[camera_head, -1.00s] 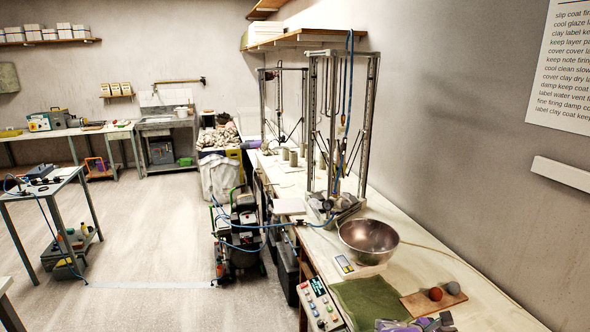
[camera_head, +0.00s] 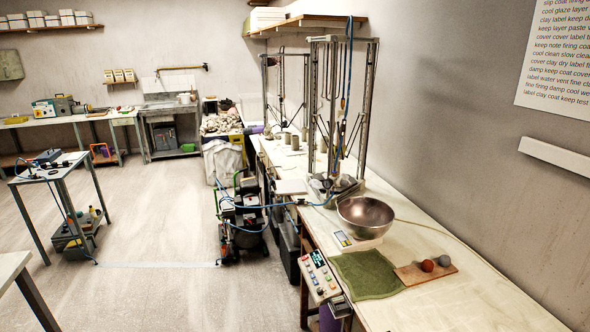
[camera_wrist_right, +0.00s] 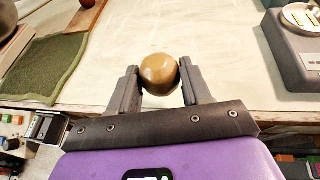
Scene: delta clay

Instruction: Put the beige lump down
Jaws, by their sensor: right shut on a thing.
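The beige lump (camera_wrist_right: 160,73) is a smooth, brownish, rounded ball in the right wrist view. My right gripper (camera_wrist_right: 160,84) is shut on it, with one dark finger on each side. The lump shows against the pale worktop (camera_wrist_right: 225,60), close to its front edge; whether it touches the top cannot be told. In the head view the lump and my right gripper's fingers do not show. My left gripper is not in view.
A green cloth (camera_head: 366,274) lies left of a wooden board (camera_head: 412,277) bearing a reddish ball (camera_head: 428,265) and a grey ball (camera_head: 444,261). A metal bowl (camera_head: 365,216) stands behind. A grey scale (camera_wrist_right: 292,50) is at right in the wrist view. Bare worktop lies between cloth and scale.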

